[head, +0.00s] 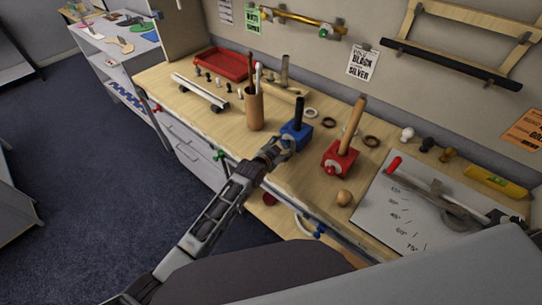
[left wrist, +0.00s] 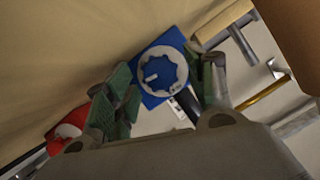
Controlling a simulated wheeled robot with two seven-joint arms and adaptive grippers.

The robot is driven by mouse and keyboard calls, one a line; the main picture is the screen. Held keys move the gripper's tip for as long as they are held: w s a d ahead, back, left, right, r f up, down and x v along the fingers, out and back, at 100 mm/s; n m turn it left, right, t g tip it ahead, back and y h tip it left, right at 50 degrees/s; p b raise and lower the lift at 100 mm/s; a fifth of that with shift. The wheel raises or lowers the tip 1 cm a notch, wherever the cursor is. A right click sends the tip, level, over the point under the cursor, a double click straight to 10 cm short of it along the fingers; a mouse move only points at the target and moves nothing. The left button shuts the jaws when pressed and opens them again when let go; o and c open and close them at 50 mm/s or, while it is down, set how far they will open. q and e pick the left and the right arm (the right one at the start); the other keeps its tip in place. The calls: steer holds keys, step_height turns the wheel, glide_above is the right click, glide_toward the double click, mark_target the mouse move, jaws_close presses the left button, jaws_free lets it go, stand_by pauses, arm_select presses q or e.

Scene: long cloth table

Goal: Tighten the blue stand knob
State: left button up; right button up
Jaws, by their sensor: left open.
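The blue stand (head: 302,130) sits on the wooden table near its front edge, with a black post (head: 299,108) upright in it. My left gripper (head: 278,149) is at the stand's front side, facing the knob. In the wrist view its green-padded fingers are open, one on each side of the knob (left wrist: 160,82). I cannot tell whether either finger touches it. My right gripper is out of view.
A red stand (head: 341,160) with a wooden post stands right of the blue one. A brown cup (head: 255,108) with sticks stands to the left. Small rings lie behind the stands. A wooden ball (head: 344,198) and a grey board (head: 400,212) lie further right.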

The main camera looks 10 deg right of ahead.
arm_select(q)
steer(key=v, duration=1.1)
stand_by(0.5)
steer(key=shift+s+a, duration=0.1)
steer(key=shift+a, duration=0.05)
stand_by(0.4)
